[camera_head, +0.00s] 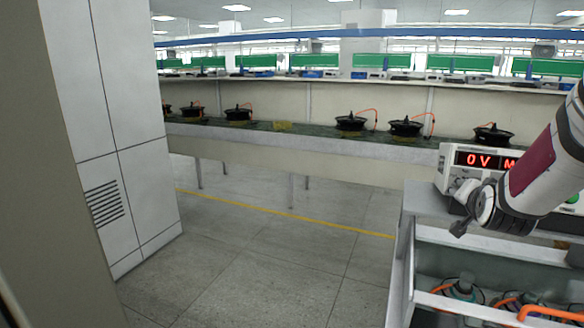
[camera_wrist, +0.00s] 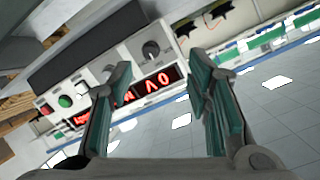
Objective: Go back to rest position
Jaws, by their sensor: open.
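My gripper (camera_head: 462,225) is at the right in the head view, at the end of my white arm, in front of the left end of a white meter box (camera_head: 448,168) with a red display reading "0V". In the wrist view my gripper (camera_wrist: 160,85) has its two fingers apart with nothing between them. Beyond the fingers, the meter box front (camera_wrist: 118,68) shows tilted, with a dark knob, a green button, a red button and red digits. I cannot tell the exact gap between the fingers and the box.
The meter box stands on a grey cart (camera_head: 408,250) with hub motors and orange cables in its lower tray. A long workbench (camera_head: 330,160) with several black hub motors runs across the back. A tall white cabinet (camera_head: 110,120) stands at left. The floor between (camera_head: 270,260) is clear.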

